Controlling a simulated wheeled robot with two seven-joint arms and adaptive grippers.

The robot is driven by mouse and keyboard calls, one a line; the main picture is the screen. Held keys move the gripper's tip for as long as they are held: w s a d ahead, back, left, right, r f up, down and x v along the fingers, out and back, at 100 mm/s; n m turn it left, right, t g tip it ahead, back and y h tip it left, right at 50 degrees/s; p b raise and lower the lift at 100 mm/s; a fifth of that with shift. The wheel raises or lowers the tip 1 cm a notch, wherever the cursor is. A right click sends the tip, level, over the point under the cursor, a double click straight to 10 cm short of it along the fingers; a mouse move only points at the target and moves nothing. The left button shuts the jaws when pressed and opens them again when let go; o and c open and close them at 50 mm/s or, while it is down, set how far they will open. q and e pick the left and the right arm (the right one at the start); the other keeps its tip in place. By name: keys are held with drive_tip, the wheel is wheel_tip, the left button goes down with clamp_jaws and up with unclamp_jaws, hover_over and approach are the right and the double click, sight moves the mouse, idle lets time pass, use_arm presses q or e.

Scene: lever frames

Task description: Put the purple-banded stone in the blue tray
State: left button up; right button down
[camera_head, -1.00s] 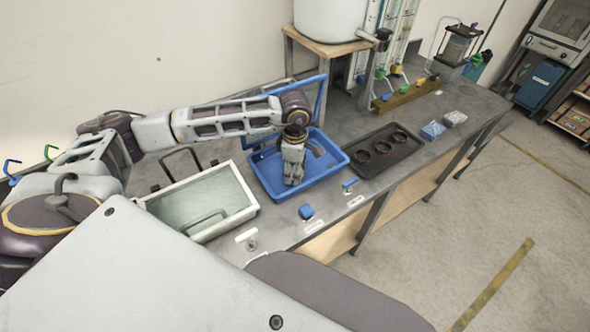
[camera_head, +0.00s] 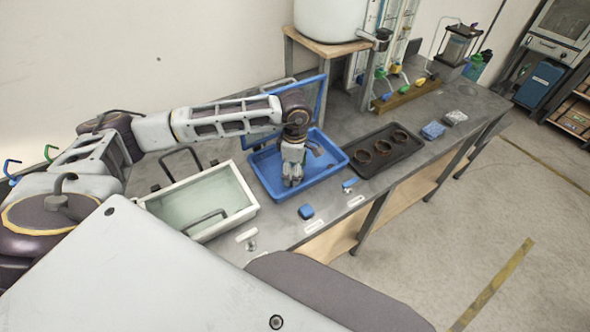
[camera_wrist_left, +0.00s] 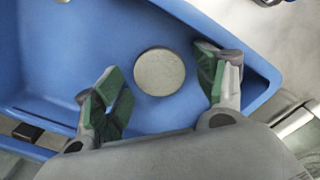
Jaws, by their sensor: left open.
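The blue tray (camera_head: 330,180) stands on the grey bench. My left gripper (camera_head: 292,182) points down into the tray. In the left wrist view its green-padded fingers (camera_wrist_left: 164,92) are spread apart. A round, pale grey stone (camera_wrist_left: 159,72) lies on the tray floor between and just beyond the fingertips, and neither finger visibly touches it. Only its plain top face shows; I cannot see a purple band on it. In the head view the gripper hides this stone. My right gripper is not in view.
A white-rimmed basin (camera_head: 247,207) of pale liquid stands left of the tray. A dark tray (camera_head: 411,159) with brown rings stands to the right. A white tank (camera_head: 328,18) stands behind.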

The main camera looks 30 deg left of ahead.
use_arm(q)
wheel_tip(320, 180, up, 7)
drive_tip(key=shift+r+b, duration=0.1)
drive_tip(key=shift+b, duration=0.35)
wheel_tip(320, 180, up, 5)
drive_tip(key=shift+f, duration=0.15)
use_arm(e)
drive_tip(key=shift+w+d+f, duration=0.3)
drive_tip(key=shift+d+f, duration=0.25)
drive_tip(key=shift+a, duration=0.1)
